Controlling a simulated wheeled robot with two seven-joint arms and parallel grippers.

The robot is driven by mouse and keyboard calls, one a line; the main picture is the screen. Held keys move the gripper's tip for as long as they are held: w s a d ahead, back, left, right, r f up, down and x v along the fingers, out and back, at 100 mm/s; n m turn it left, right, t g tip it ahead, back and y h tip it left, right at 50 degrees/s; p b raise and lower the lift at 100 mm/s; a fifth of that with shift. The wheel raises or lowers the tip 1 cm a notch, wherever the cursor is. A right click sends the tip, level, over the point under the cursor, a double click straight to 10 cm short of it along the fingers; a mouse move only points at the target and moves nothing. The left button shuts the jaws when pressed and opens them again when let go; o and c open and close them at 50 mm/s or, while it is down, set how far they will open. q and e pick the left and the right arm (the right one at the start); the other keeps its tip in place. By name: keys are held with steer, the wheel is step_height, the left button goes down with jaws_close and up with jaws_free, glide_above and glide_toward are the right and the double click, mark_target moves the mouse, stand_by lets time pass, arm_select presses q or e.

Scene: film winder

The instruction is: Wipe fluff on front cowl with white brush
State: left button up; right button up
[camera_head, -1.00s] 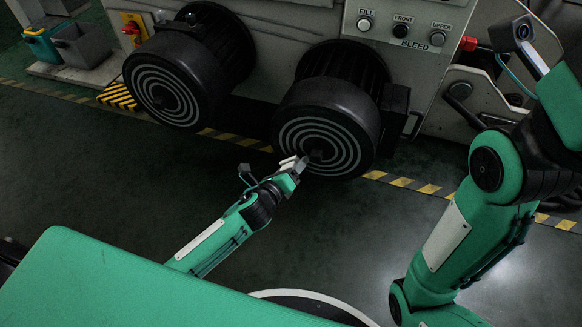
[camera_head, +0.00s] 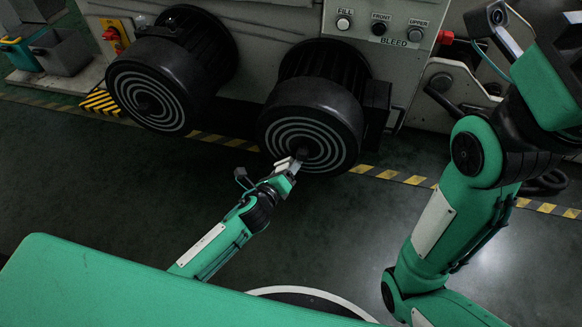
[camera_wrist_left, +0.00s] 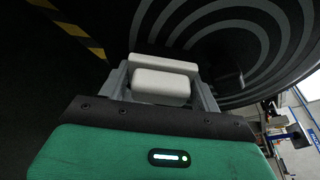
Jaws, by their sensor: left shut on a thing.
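Two black round motor cowls with pale spiral rings stand side by side, a left one (camera_head: 150,92) and a right one (camera_head: 313,137). I cannot tell which is the front cowl, and I make out no fluff on either. My left gripper (camera_head: 289,166) is at the lower left of the right cowl's face, overlapping its edge in the head view. It is shut on a white block-like thing, apparently the white brush (camera_wrist_left: 163,86), seen between the fingers in the left wrist view. Whether it touches the cowl is unclear. My right gripper is out of view.
The machine panel (camera_head: 387,27) with labelled knobs and a red knob (camera_head: 445,37) rises behind the cowls. Grey and teal bins (camera_head: 62,50) stand at the upper left. A yellow-black floor stripe (camera_head: 390,175) runs below the machine. The dark floor in front is clear.

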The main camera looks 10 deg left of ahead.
arm_select(q)
steer(key=shift+w+a+r, duration=0.1)
steer(key=shift+w+a, duration=0.05)
steer(key=shift+a, duration=1.1)
steer(key=s+p, duration=0.1)
steer(key=s, duration=0.5)
steer(key=shift+s+a, duration=0.1)
steer(key=shift+s, duration=1.45)
